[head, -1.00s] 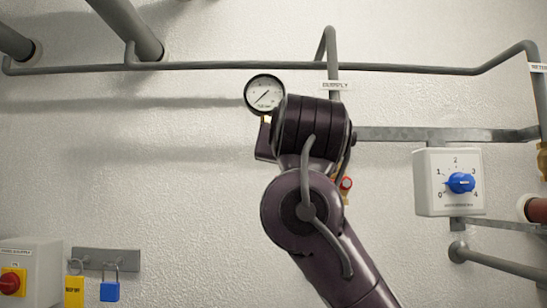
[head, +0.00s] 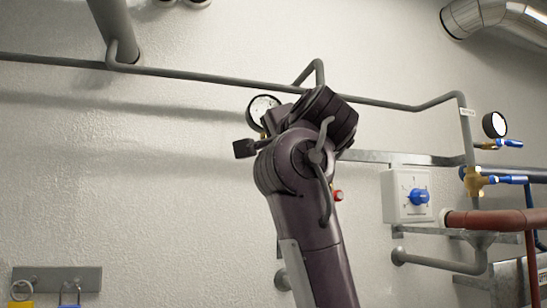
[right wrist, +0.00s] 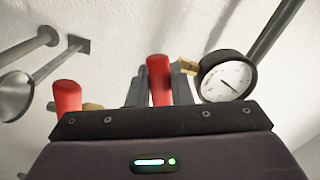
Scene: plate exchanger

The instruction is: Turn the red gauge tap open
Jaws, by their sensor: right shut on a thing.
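The round white gauge (head: 262,108) with a black rim is on the wall pipework in the head view, its right part hidden behind my right arm. In the right wrist view the gauge (right wrist: 226,78) is beside a brass fitting (right wrist: 190,66). The red tap lever (right wrist: 159,82) stands between the grey fingers of my right gripper (right wrist: 161,88), which is shut on it. My right arm hides the lever and most of the gripper in the head view. My left gripper is not in view.
Another red handle (right wrist: 67,98) is left of the gripper in the wrist view. A white box with a blue knob (head: 419,196) is right of my arm. A second gauge (head: 494,125) with blue levers and a red-brown pipe (head: 490,222) are farther right. The left wall is mostly bare.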

